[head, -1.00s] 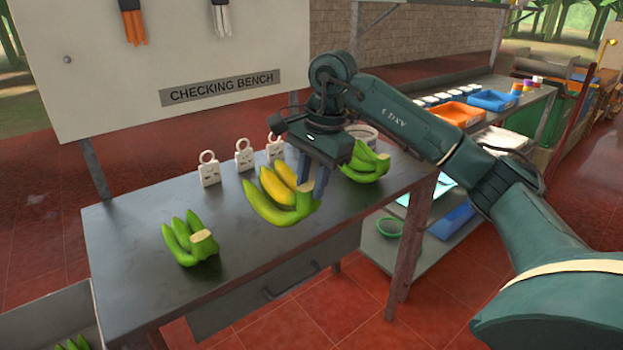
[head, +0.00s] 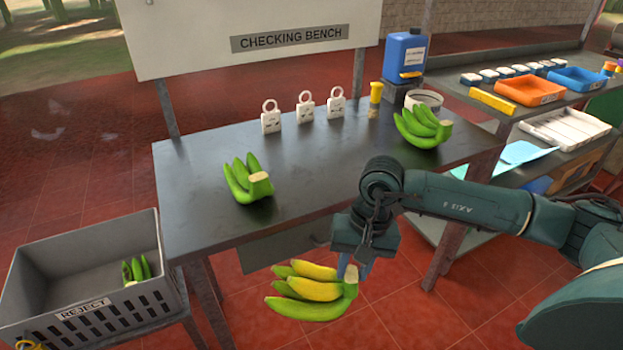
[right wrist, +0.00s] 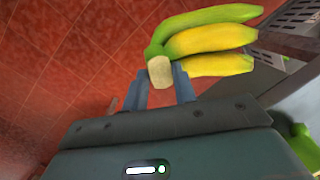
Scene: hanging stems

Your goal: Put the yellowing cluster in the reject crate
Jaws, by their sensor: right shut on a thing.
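The yellowing cluster (head: 307,290) has yellow and green fingers and hangs in front of the bench, above the red floor. My right gripper (head: 350,272) is shut on its cut crown, at the cluster's right end. In the right wrist view the cluster (right wrist: 210,42) extends up and right from the gripper (right wrist: 160,88), its pale crown between the fingers. The grey reject crate (head: 95,312), labelled REJECT, stands at the lower left, with a small green cluster (head: 136,270) inside. The held cluster is to the right of the crate, apart from it. My left gripper is not in view.
Two green clusters stand on the checking bench (head: 320,165), one at left (head: 248,181) and one at right (head: 422,127). Tags (head: 305,107), a yellow-topped item (head: 376,92) and a blue container (head: 404,55) line its back. Open floor lies between crate and held cluster.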

